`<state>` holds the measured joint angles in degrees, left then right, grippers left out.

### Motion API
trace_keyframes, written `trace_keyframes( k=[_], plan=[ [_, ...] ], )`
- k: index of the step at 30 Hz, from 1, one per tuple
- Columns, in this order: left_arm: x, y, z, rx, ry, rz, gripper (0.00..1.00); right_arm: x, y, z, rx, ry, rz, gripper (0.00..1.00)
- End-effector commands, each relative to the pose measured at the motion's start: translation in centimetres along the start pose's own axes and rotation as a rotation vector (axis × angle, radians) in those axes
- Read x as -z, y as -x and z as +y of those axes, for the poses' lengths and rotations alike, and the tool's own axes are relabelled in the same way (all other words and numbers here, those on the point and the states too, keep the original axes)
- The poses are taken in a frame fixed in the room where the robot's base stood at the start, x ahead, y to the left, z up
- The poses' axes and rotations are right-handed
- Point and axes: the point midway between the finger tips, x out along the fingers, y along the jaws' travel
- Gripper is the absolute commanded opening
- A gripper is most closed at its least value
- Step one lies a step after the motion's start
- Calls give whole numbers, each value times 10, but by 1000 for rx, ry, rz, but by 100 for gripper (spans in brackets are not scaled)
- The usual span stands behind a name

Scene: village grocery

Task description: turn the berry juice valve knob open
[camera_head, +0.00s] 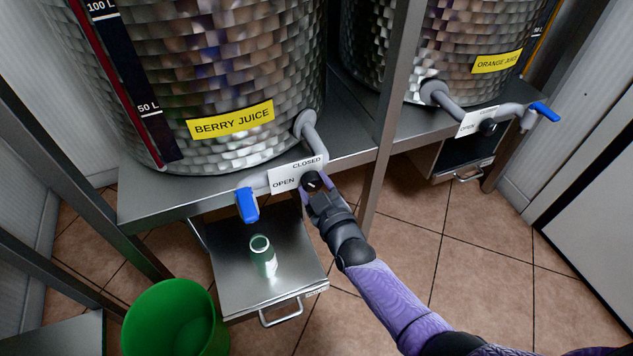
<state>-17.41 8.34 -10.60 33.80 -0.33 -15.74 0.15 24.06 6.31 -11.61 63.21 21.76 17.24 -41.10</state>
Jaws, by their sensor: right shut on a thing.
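The berry juice vat (220,60) carries a yellow BERRY JUICE label (232,120). A grey pipe (309,132) comes out of it, and a white card (292,174) marked CLOSED and OPEN sits in front. The dark berry juice valve knob (310,178) is at the card's lower right edge, with a small pale mark on it. My right gripper (314,186) reaches up from the lower right and is shut on the knob, hiding part of it. I cannot tell the knob's exact angle. A blue-tipped spout (247,205) is left of the card. My left gripper is not in view.
A green glass (263,256) stands on a metal pull-out tray (235,285) below the spout. A green bin (175,318) is at lower left. An upright metal post (384,130) stands right of my gripper. The orange juice vat (470,35) is beyond it.

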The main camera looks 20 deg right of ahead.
Motion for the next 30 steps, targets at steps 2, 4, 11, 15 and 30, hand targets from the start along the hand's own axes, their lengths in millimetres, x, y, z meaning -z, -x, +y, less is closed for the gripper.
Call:
trace_keyframes(
  k=[2, 4, 11, 15, 30],
  plan=[
    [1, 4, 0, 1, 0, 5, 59, 2, 0, 0, 0, 68, -5, 2],
    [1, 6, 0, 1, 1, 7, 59, 2, 0, 0, 0, 135, -7, 2],
    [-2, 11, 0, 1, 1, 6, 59, 1, 0, -1, -1, 352, -17, 2],
    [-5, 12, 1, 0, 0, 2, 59, 0, 0, -1, -2, 482, -23, 2],
    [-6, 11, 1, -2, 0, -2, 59, -1, 0, -3, -3, 834, -37, 2]
  ],
)
